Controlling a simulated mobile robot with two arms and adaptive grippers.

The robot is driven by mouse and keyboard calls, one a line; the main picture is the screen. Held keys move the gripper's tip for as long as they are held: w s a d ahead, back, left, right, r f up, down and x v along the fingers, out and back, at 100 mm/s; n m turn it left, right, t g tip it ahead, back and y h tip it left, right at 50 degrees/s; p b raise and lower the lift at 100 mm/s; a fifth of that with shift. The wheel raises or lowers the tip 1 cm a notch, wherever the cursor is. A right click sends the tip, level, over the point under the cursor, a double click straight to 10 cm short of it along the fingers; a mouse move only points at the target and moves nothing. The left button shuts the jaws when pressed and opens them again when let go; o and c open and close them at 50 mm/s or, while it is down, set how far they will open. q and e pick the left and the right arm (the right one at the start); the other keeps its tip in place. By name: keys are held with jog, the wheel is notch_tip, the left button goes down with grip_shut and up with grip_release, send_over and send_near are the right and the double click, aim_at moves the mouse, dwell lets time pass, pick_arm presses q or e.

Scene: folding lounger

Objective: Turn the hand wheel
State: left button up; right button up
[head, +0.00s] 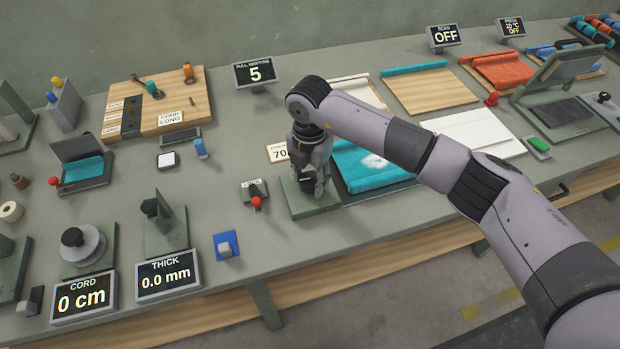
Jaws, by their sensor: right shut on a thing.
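My right arm reaches in from the right, and its gripper (318,188) points down at a grey-green stand (316,208) near the middle of the bench. The gripper is shut on the hand wheel at this stand. The wheel is hidden behind the fingers and wrist, so its rim and angle cannot be made out. A display (255,73) behind the stand is labelled for pull in newtons and reads 5. My left gripper is not in view.
A small box with a red knob (255,202) stands just left of the stand. A turquoise cloth (372,170) lies close on its right, under my forearm. A white sign (278,152) is partly hidden behind. A round reel (84,246) and displays stand at the front left.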

aim_at(309, 178)
jog(key=m, duration=0.7)
jog(key=shift+b, duration=0.4)
jog(key=shift+a, duration=0.1)
jog(key=o, duration=1.2)
jog(key=shift+c, duration=0.2)
jog(key=shift+r, duration=0.15)
notch_tip(309, 178, up, 12)
